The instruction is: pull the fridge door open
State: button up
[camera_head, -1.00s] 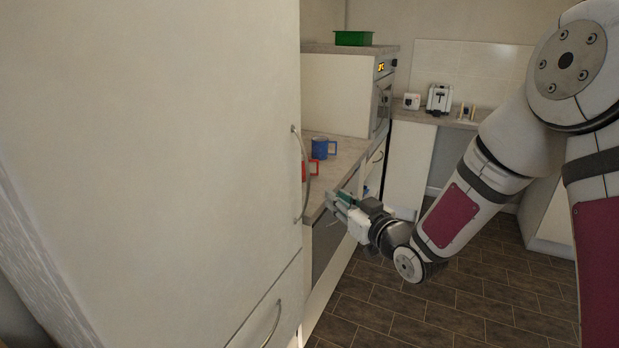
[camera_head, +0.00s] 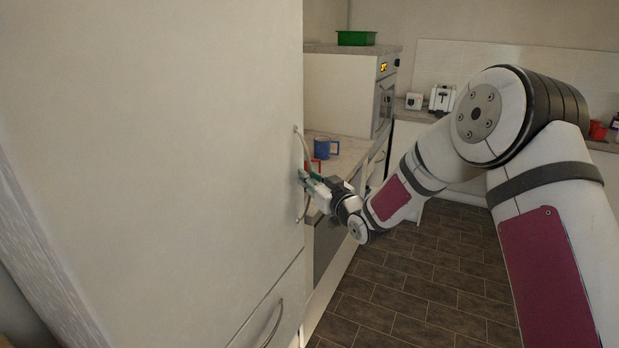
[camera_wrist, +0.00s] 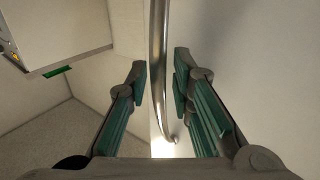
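The fridge door (camera_head: 170,150) is a tall cream panel filling the left of the head view, and it looks shut. Its curved metal handle (camera_head: 298,142) runs vertically along the right edge. My gripper (camera_head: 303,178) is at the handle's middle to lower part. In the wrist view, my gripper (camera_wrist: 160,85) is open, with one green-padded finger on each side of the handle bar (camera_wrist: 158,60). Gaps show between the bar and both pads, so the fingers do not look closed on it.
A lower door with its own handle (camera_head: 272,325) is below. A counter (camera_head: 345,150) behind the gripper holds a blue mug (camera_head: 322,148) and a red mug (camera_head: 316,163). An oven (camera_head: 384,100) stands beyond. The tiled floor (camera_head: 410,285) at right is clear.

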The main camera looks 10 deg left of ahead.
jog(key=shift+w+a, duration=0.25)
jog(key=shift+w, duration=0.1)
jog(key=shift+c, duration=0.2)
grip_shut()
jog(key=shift+s+d, duration=0.1)
